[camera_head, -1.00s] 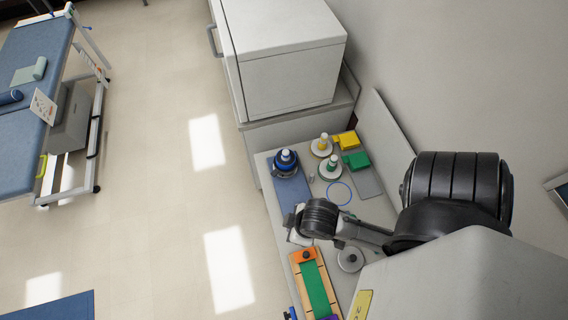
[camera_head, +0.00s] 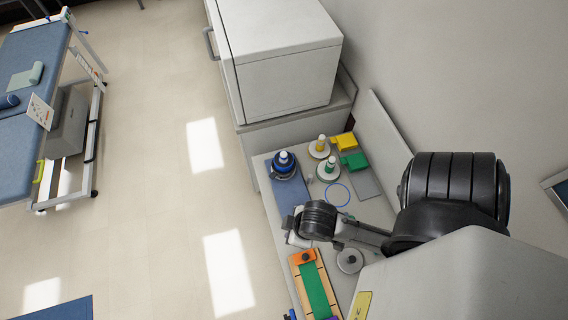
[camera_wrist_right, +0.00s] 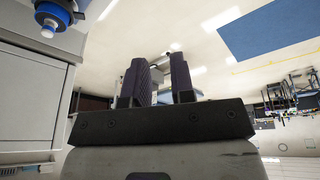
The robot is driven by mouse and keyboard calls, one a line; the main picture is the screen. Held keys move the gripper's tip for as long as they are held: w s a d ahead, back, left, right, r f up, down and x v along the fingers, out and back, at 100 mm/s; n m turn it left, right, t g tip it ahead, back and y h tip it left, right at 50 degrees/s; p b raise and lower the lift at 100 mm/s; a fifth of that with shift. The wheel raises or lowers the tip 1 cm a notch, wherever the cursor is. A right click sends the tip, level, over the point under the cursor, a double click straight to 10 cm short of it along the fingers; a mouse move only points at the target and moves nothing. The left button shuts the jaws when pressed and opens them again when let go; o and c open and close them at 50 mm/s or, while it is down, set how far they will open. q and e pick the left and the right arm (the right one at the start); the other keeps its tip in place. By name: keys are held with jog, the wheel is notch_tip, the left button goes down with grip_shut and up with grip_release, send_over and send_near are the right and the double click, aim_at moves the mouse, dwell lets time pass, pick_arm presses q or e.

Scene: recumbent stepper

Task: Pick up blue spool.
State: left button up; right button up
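The blue spool (camera_head: 283,161) has a white top and stands upright on a dark round base at the far left corner of the bench. It also shows at the upper left of the right wrist view (camera_wrist_right: 52,14), partly cut off by the edge. My right gripper (camera_head: 291,224) is on the near side of the spool, apart from it, over the left edge of the bench. In the right wrist view its two dark fingers (camera_wrist_right: 160,70) stand apart with nothing between them. My left gripper is not in view.
Yellow (camera_head: 321,143) and green (camera_head: 330,166) spools stand right of the blue one, near yellow (camera_head: 342,141) and green (camera_head: 354,161) blocks. A blue ring (camera_head: 337,194) lies nearby. A white cabinet (camera_head: 285,75) stands behind.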

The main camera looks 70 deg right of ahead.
jog(key=o, duration=1.4)
jog(key=shift+w, duration=0.1)
